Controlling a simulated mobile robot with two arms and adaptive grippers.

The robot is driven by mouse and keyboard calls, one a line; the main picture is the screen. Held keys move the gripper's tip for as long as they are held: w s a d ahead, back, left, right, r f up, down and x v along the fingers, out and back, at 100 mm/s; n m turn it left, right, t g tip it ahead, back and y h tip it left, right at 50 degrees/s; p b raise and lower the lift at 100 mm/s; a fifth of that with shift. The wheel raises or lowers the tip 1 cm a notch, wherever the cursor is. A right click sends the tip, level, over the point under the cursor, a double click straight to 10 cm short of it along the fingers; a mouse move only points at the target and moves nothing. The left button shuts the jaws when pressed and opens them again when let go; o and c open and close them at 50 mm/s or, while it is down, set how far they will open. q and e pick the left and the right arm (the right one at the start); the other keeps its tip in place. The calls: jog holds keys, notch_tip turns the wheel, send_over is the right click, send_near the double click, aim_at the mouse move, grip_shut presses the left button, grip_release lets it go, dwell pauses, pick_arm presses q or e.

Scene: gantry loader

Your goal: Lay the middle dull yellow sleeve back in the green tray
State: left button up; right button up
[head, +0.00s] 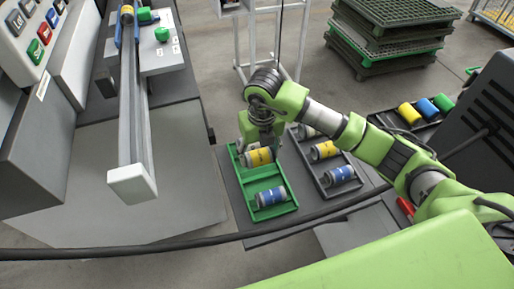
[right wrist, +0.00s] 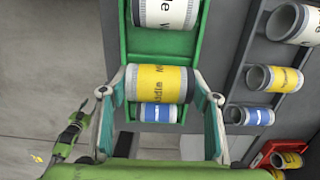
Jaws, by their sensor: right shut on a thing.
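In the right wrist view the sleeve (right wrist: 160,83) carries the word "Middle" and spans the tray's width. My right gripper (right wrist: 160,100) is shut on it, one finger at each end; in the head view the gripper (head: 259,140) comes down from above. Whether the sleeve touches the tray floor I cannot tell. A blue sleeve (head: 270,196) lies in the near part of the tray, and a white sleeve (right wrist: 165,12) lies at its other end. My left gripper (right wrist: 80,118) shows small, its opening unclear.
A grey tray (head: 325,187) beside the green one holds white, yellow (head: 324,150) and blue (head: 341,174) sleeves. A dark tray (head: 382,118) with yellow, blue and green sleeves stands farther right. A black cable (head: 190,248) crosses in front. A grey machine (head: 130,185) stands left.

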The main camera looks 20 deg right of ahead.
jog(key=shift+s+f+b, duration=0.2)
jog(key=shift+f+b, duration=0.15)
jog(key=shift+f, duration=0.1)
notch_tip(320, 180, down, 4)
jog(key=shift+w+r+b, duration=0.1)
jog(key=shift+r+b, duration=0.15)
jog(key=shift+b, duration=0.85)
jog(key=shift+f, duration=0.45)
pick_arm(q)
jog(key=f, duration=0.3)
jog(key=shift+s+f, duration=0.2)
jog(key=shift+s, duration=0.2)
pick_arm(e)
jog(key=o, duration=1.6)
pick_arm(q)
jog(key=shift+a, duration=0.1)
pick_arm(e)
jog(key=shift+r, duration=0.1)
